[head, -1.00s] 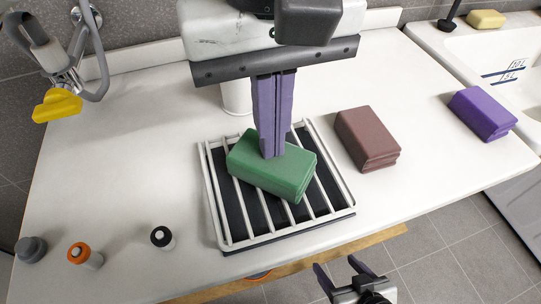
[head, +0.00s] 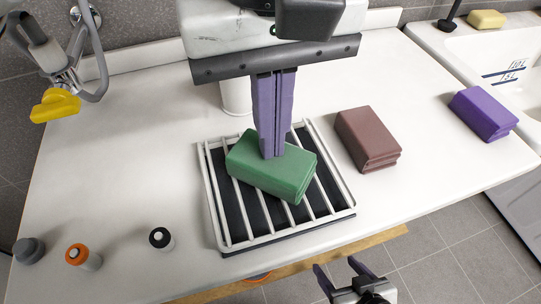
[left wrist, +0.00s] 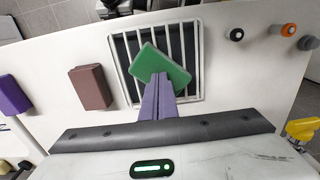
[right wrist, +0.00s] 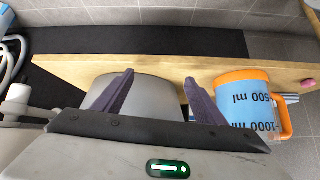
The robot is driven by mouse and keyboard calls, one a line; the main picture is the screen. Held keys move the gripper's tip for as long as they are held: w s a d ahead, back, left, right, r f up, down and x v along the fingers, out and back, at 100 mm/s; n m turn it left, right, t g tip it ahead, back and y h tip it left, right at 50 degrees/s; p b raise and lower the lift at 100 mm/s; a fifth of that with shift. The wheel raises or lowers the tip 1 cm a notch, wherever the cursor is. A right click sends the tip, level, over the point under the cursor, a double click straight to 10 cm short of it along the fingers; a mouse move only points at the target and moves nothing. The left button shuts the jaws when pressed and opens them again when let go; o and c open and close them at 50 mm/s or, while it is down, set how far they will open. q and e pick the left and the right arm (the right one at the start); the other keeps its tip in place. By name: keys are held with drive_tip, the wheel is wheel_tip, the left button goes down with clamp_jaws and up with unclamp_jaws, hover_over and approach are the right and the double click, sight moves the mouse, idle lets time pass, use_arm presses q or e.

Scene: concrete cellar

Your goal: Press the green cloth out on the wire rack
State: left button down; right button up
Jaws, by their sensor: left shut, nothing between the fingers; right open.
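The green cloth (head: 285,178) is a folded block lying askew on the white wire rack (head: 234,240), over a dark tray. It also shows in the left wrist view (left wrist: 174,66) on the rack (left wrist: 122,72). My left gripper (head: 272,155) is shut and empty, pointing down with its fingertips at the top of the green cloth. Its fingertips seem to touch the cloth. My right gripper (head: 340,272) is open and empty, low in front of the counter edge. In the right wrist view its fingers (right wrist: 158,90) stand apart.
A brown folded cloth (head: 368,138) and a purple one (head: 483,114) lie to the right. Small capped bottles (head: 84,256) stand at the front left. A yellow-handled tap (head: 56,105) is at the left. An orange-rimmed measuring jug (right wrist: 245,98) shows in the right wrist view.

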use_arm(q)
drive_tip(key=shift+r, duration=0.15)
drive_tip(key=shift+r+p, duration=0.55)
drive_tip(key=shift+r, duration=0.2)
drive_tip(key=shift+r, duration=0.1)
drive_tip(key=shift+r+p, duration=1.25)
drive_tip(key=shift+r, duration=0.45)
drive_tip(key=shift+s+f, duration=0.1)
